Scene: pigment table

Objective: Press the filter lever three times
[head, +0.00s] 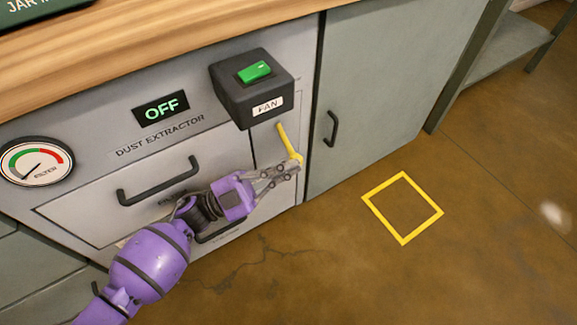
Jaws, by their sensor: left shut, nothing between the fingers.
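The filter lever (285,138) is a thin yellow bar on the dust extractor front, below the black fan box. It slants down to the right, and its lower end is at my left gripper's fingertips. My left gripper (296,165) is shut with nothing held. Its tips overlap the lever's lower end in the picture; I cannot tell whether they touch it. The filter gauge (36,162) at the left has its needle at the lower left. My right gripper is not in view.
The black fan box (230,92) with a green switch (254,72) juts out above the lever. The display (161,108) reads OFF. Drawer handles (158,184) and a cabinet door handle (333,128) stick out. A yellow square (374,211) marks the open floor at right.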

